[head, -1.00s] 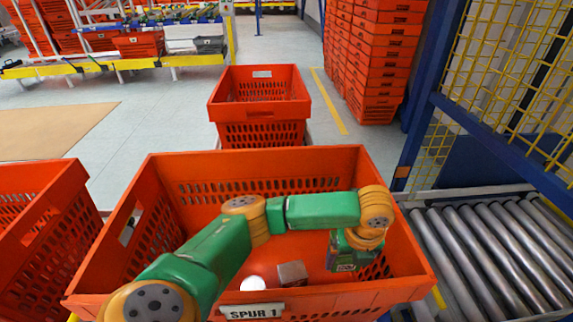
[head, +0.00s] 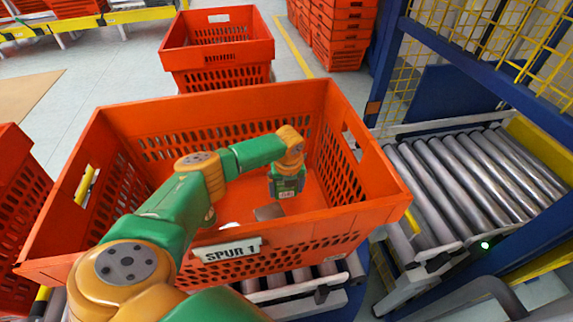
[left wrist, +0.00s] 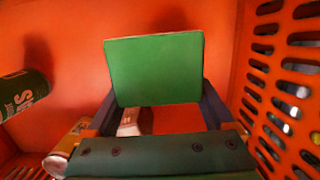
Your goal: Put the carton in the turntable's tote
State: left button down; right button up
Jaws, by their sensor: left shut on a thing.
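My left gripper (head: 287,181) is inside the large orange tote (head: 345,240) with the label SPUR 1, towards its right side. In the left wrist view the gripper (left wrist: 160,96) is shut on a green carton (left wrist: 155,71), whose flat face points at the camera between the two dark fingers. In the head view the carton shows only as a small green and dark patch at the gripper. The tote's floor looks close behind the carton; I cannot tell whether they touch. My right gripper is not in view. I cannot clearly make out a turntable.
A brownish box (head: 268,212) and a white-topped thing (head: 231,225) lie in the same tote; a dark green can (left wrist: 22,92) shows in the left wrist view. Another orange tote (head: 218,50) stands behind. A roller conveyor (head: 455,190) and blue frame are at the right.

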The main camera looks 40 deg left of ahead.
pick_arm(q)
jog(key=shift+f+b, duration=0.45)
jog(key=shift+f, duration=0.1)
grip_release()
notch_tip(320, 180, up, 13)
jog(key=s+d+p, duration=0.1)
jog(key=p, duration=0.3)
jog(key=shift+d, duration=0.2)
jog(key=shift+s+r, duration=0.1)
